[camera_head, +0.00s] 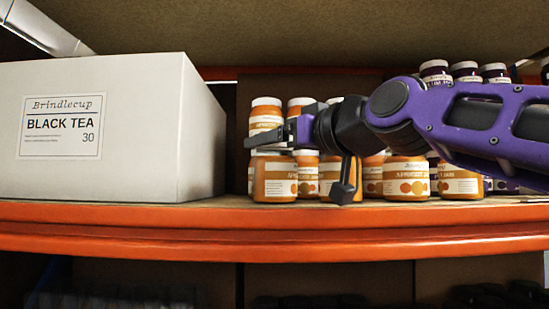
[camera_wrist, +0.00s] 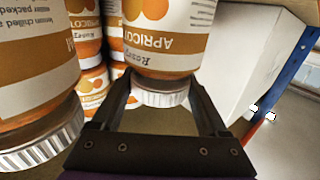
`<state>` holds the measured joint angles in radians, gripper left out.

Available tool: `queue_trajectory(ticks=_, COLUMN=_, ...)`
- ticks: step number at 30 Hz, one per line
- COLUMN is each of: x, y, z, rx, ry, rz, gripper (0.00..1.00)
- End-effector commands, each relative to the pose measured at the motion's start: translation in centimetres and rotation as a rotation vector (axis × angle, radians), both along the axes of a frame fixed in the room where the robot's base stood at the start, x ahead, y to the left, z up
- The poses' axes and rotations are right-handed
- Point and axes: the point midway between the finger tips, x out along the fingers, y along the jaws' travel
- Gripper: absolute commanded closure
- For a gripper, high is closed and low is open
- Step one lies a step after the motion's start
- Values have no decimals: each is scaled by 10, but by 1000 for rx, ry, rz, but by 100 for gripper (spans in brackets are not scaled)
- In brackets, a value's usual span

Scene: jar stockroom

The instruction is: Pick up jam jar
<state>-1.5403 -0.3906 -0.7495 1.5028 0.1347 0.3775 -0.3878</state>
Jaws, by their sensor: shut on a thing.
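Jam jars with orange contents, white lids and apricot labels stand grouped on the shelf. In the wrist view one apricot jar (camera_wrist: 162,40) appears lid-down in the picture, with its white lid between the two dark fingers of my gripper (camera_wrist: 160,95). My gripper is shut on this jar near its lid. In the head view my gripper (camera_head: 303,162) reaches in from the right among the front jars. A front-left apricot jar (camera_head: 273,182) shows below one finger.
A large white Black Tea box (camera_head: 140,165) stands just left of the jars. Another apricot jar (camera_wrist: 35,60) is very close on the left in the wrist view. Dark jars (camera_head: 466,72) are stacked at the right. The orange shelf edge (camera_head: 270,230) runs along the front.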

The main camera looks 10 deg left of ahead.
Motion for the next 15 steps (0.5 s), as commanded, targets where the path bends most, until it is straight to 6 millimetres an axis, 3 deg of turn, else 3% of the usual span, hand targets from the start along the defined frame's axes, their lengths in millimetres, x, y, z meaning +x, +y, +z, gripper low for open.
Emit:
queue_trajectory(ticks=5, x=0, y=0, z=12, rx=4, ry=-3, rz=-1, gripper=100)
queue_trajectory(ticks=15, x=0, y=0, z=60, rx=5, ry=-5, rz=-3, gripper=100)
